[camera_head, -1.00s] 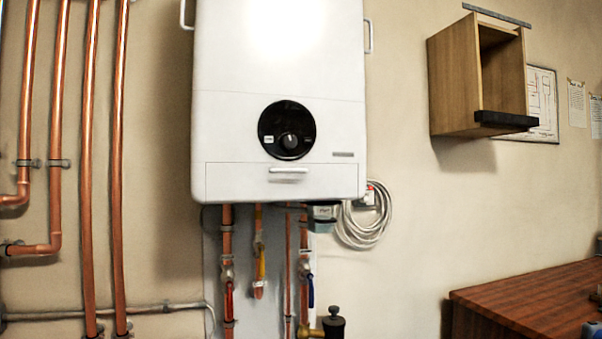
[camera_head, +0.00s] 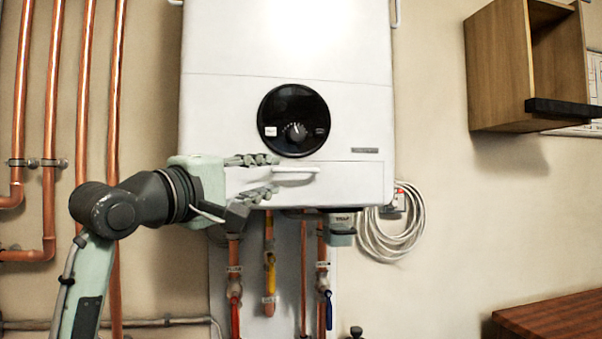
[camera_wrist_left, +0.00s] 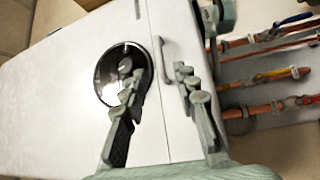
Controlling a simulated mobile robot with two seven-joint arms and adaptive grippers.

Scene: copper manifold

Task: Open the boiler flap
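The white boiler (camera_head: 230,95) hangs on the wall with a round black dial panel (camera_head: 270,103) on its front. The boiler flap (camera_head: 355,182) is the low front panel, and it looks shut. Its white bar handle (camera_head: 296,175) also shows in the left wrist view (camera_wrist_left: 165,62). My left gripper (camera_head: 276,174) is open at the left end of the handle, one finger above and one below. In the left wrist view (camera_wrist_left: 155,76) the handle lies just beyond and between the fingertips; I cannot tell whether they touch it. My right gripper is not in view.
Copper pipes (camera_head: 115,130) run up the wall at left. Pipes with valves (camera_head: 236,285) and a small grey box (camera_head: 341,230) hang under the boiler. A coiled cable (camera_head: 390,230), wooden cabinet (camera_head: 497,70) and wooden worktop (camera_head: 555,318) are at right.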

